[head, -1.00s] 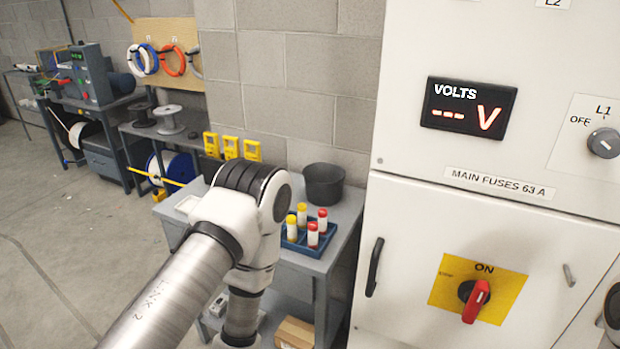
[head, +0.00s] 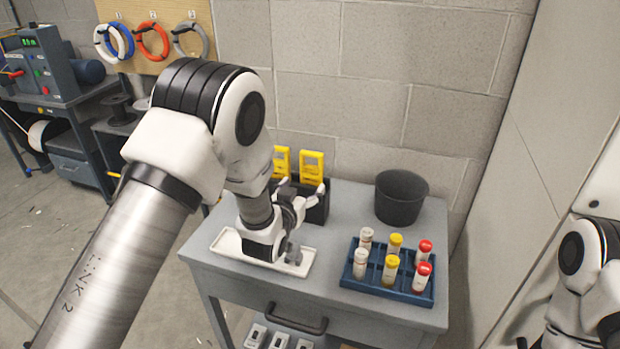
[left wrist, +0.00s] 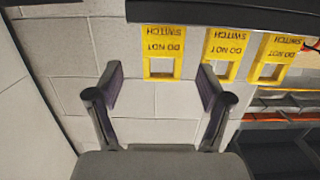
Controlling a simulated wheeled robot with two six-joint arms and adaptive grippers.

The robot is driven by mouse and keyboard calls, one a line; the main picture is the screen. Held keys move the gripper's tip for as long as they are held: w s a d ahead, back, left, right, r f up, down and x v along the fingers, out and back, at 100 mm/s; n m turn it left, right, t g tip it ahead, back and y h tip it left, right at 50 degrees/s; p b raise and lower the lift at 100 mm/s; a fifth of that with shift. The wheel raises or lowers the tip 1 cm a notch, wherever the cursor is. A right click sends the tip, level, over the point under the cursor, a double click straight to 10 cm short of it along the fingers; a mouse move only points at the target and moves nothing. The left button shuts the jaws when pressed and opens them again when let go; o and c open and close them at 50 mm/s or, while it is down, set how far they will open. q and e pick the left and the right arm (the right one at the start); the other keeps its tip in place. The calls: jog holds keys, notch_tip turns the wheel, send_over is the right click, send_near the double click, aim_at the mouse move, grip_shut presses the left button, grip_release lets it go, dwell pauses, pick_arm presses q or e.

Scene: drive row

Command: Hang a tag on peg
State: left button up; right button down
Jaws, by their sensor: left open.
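Yellow tags stand in a dark holder (head: 318,210) at the back of the grey bench; one tag (head: 311,167) shows clearly in the head view, and a second (head: 281,160) is partly hidden by my arm. The left wrist view, upside down, shows three tags with "DO NOT SWITCH" lettering and square windows. My left gripper (head: 300,203) is open and empty, just in front of the holder. In the left wrist view its fingers (left wrist: 161,85) point toward one tag (left wrist: 162,50), apart from it. My right gripper is out of the picture. I see no peg.
A white tray (head: 225,243) lies under my left gripper. A blue rack (head: 355,283) of capped tubes and a dark bucket (head: 402,200) stand to its right on the bench (head: 395,315). A block wall is close behind. Part of my right arm shows at the right edge.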

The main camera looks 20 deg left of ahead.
aim_at(311, 175)
pick_arm(q)
jog(key=w, duration=0.2)
jog(key=w+f+b, duration=0.1)
jog(key=w, duration=0.2)
jog(key=w+b, duration=0.1)
jog(key=w, duration=0.1)
jog(key=shift+w+f, duration=0.25)
jog(key=shift+f, duration=0.1)
jog(key=shift+w+a, duration=0.1)
jog(key=shift+w, duration=0.1)
jog(key=shift+s+r, duration=0.1)
jog(key=shift+c, duration=0.7)
jog(key=c, duration=0.8)
jog(key=shift+c, duration=0.2)
jog(key=shift+r+p, duration=1.2)
jog(key=shift+r, duration=1.05)
